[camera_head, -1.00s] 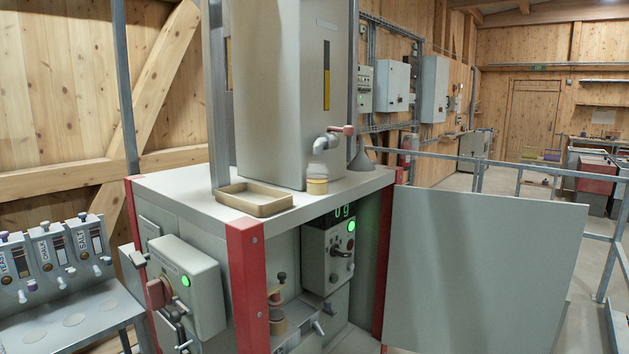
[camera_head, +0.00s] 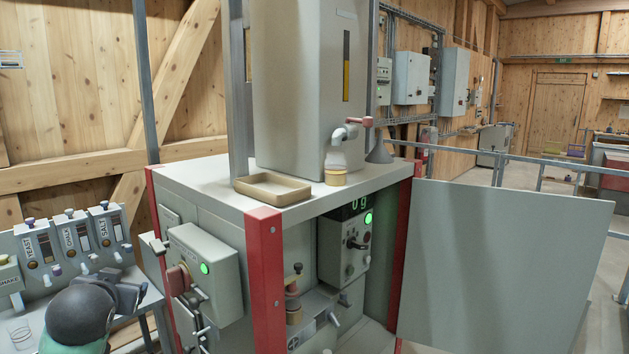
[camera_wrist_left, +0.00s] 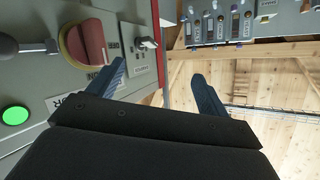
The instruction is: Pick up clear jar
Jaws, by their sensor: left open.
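A clear, see-through jar (camera_head: 21,336) stands on the dispenser shelf at the lower left of the head view; only its faint outline shows. A second small clear jar with a tan lower part (camera_head: 335,174) stands under the tap on top of the mixer cabinet. My left gripper (camera_head: 132,290) is at the lower left, right of the jar on the shelf and apart from it, in front of the dispensers. In the left wrist view the left gripper (camera_wrist_left: 162,84) is open, with nothing between its fingers. My right gripper is not in view.
The dispenser rack (camera_head: 75,245) with several labelled units stands at the left. The control box (camera_head: 205,270) with a red knob juts from the cabinet near my left gripper. A tan tray (camera_head: 272,190) lies on the cabinet top. An open door panel (camera_head: 505,265) stands at the right.

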